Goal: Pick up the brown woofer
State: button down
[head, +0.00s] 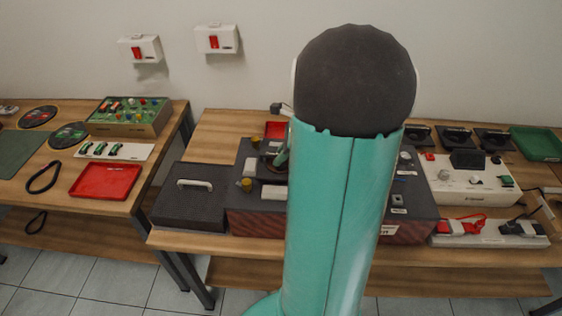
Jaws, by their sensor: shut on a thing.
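I cannot make out a brown woofer in the head view. My teal arm with its dark rounded joint stands upright across the middle of the picture and hides part of the middle table. My gripper is not visible; it may be behind the arm. A wide dark hifi unit (258,222) with a reddish-brown patterned front sits on the middle table, its centre hidden by my arm. Small yellow and white parts show on its top, with a small grey-green shape (282,157) beside my arm that I cannot identify.
A dark box with a pale handle (190,205) stands left of the unit. Several black square pieces (455,137) lie at back right, near a green tray (537,143). A white device (470,190) and power strip (490,233) are at right. A red tray (105,180) lies on the left table.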

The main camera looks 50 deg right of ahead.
jog(key=s+a+r, duration=0.1)
jog(key=s+r, duration=0.9)
jog(key=s, duration=0.4)
jog(key=shift+a+r, duration=0.15)
jog(key=shift+a, duration=0.1)
